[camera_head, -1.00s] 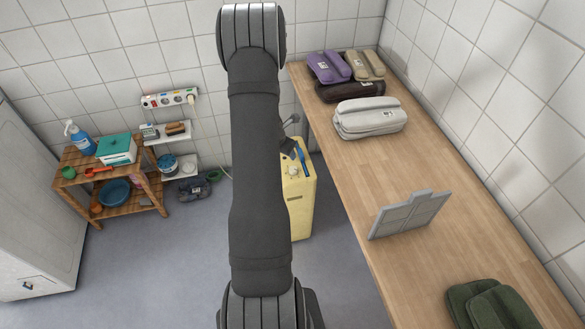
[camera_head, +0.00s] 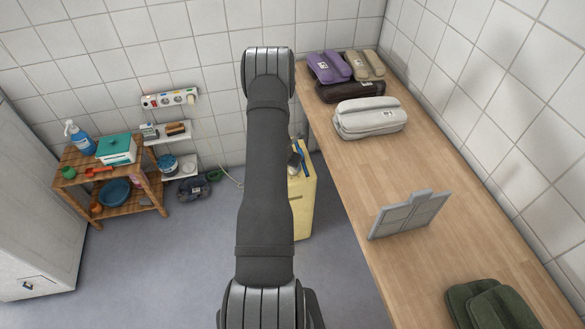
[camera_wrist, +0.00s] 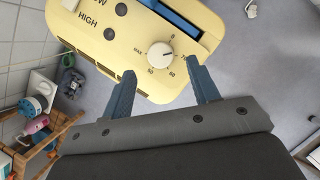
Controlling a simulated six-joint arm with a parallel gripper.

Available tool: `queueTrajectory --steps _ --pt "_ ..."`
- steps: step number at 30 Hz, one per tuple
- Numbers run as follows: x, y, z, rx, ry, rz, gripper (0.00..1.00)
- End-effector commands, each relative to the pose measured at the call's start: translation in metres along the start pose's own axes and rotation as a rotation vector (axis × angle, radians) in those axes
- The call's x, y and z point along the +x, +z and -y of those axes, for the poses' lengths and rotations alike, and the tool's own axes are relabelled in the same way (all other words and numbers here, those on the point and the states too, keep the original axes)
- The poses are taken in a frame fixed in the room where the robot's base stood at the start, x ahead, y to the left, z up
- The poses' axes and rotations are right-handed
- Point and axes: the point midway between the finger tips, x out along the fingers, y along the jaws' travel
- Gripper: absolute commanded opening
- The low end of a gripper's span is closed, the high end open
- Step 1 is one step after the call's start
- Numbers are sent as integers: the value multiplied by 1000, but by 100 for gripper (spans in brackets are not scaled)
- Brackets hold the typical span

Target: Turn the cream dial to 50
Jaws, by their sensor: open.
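The cream dial (camera_wrist: 160,54) is a round knob on the top panel of a pale yellow appliance (camera_wrist: 110,55), with small numbers and marks around it. I cannot read its setting surely. My gripper (camera_wrist: 165,73) is open in the wrist view, its two blue-grey fingers apart on the left and right of the dial, their tips lower in the picture than its centre. Nothing is between the fingers, and no contact with the dial shows. In the head view the appliance (camera_head: 302,205) stands on the floor beside the counter; my arm hides much of its top, including the dial.
A long wooden counter (camera_head: 420,175) runs along the right, with folded bundles and a grey panel (camera_head: 408,215) on it. A wooden shelf (camera_head: 140,178) stands at the left. A blue bar (camera_wrist: 172,15) lies in the panel near the dial.

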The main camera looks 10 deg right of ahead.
Motion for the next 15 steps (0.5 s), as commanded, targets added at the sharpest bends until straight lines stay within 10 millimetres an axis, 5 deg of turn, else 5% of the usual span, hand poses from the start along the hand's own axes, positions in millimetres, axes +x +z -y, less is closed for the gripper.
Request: queueTrajectory --steps 6,15 --pt "31 0 0 0 0 0 55" --pt "45 0 0 -1 0 0 55"
